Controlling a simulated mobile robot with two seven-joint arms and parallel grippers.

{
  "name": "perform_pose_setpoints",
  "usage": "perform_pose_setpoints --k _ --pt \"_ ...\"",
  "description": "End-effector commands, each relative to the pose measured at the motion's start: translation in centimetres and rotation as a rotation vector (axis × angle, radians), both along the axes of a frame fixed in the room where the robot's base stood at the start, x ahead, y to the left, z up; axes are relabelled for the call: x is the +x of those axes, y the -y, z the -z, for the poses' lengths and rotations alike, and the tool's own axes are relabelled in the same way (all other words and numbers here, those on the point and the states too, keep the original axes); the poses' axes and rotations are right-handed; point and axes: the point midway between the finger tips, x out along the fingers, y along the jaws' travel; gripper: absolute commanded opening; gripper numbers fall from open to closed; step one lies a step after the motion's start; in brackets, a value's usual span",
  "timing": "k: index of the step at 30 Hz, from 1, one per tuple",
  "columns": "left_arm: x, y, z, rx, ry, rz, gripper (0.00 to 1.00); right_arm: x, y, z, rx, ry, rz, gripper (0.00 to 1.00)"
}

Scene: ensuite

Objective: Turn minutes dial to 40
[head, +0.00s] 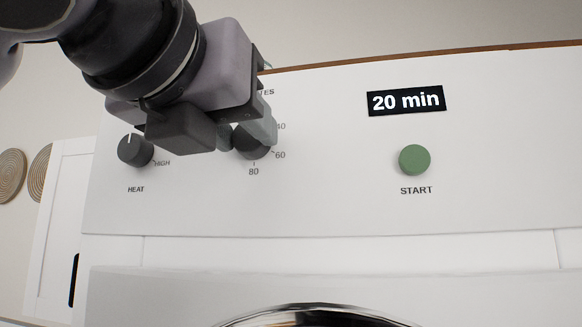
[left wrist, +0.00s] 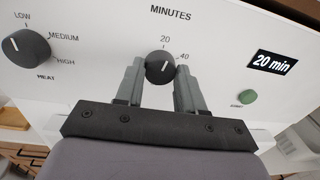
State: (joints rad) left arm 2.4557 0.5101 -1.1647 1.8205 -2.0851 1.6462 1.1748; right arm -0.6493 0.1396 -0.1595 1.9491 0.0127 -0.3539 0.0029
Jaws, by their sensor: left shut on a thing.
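The dark minutes dial (head: 253,150) is on the white front panel, partly hidden behind my left gripper (head: 246,131). In the left wrist view the minutes dial (left wrist: 160,68) sits between the two fingers of the left gripper (left wrist: 159,76), which is shut on it. The black display (head: 405,100) reads "20 min", also in the left wrist view (left wrist: 272,62). My right gripper is in neither view.
The heat dial (head: 135,150) is left of the minutes dial, close to my left gripper. The green start button (head: 414,160) is to the right, under the display. The panel between the minutes dial and the button is clear.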

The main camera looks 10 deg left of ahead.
Motion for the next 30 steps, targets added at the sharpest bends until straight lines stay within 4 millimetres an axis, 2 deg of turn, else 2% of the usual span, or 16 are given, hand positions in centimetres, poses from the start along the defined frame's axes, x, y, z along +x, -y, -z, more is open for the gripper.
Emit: perform_pose_setpoints --k 1,9,21,30 --pt "0.0 0.0 0.3 0.037 0.001 0.001 0.08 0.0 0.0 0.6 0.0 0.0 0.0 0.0" --pt "0.0 0.1 0.1 0.291 0.009 0.001 0.08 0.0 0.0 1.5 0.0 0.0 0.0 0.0" --pt "0.0 0.2 -0.1 0.638 0.023 0.002 0.08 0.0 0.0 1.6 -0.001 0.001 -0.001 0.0" --pt "0.0 0.2 -0.1 0.795 0.028 0.001 0.08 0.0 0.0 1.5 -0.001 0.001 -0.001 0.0"
